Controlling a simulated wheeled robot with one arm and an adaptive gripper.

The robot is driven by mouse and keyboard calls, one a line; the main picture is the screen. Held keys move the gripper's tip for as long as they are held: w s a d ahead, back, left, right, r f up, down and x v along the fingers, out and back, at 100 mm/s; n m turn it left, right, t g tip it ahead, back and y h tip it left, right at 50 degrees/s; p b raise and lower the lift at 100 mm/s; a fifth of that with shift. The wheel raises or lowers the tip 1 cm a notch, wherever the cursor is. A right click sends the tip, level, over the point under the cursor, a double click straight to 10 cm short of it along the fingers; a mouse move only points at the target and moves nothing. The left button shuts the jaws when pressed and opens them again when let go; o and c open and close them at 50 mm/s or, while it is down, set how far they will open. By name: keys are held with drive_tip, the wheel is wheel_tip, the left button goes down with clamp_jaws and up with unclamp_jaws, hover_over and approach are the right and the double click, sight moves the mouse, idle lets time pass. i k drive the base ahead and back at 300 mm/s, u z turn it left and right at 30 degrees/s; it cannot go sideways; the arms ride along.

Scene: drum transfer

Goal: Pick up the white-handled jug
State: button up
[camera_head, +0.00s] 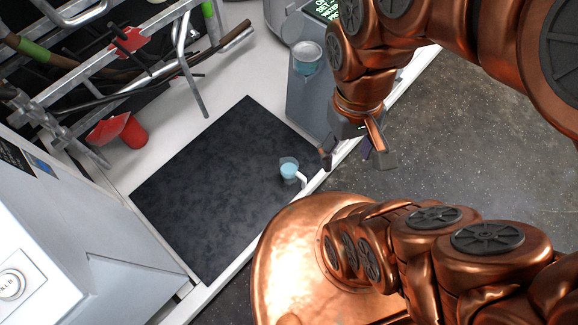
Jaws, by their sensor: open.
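The white-handled jug (289,172) is small and clear, with pale blue contents. It stands on a dark mat (215,190) near the mat's right corner, its white handle (302,181) pointing to the lower right. My gripper (353,163) is open and empty, to the right of the jug and apart from it. One dark fingertip is near the counter's edge and the other is further right, over the floor in the picture. No part of the jug is clearly hidden.
A grey machine (308,105) with a green-lit display and a cup (307,57) of blue contents stands behind the jug. A metal rack (110,60) with tools and a red funnel (125,131) are at upper left. A grey-white cabinet (60,240) is at lower left. Most of the mat is clear.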

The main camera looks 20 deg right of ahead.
sight(289, 167)
drive_tip(key=z, duration=0.05)
drive_tip(key=k, duration=1.7)
drive_tip(key=u, duration=0.05)
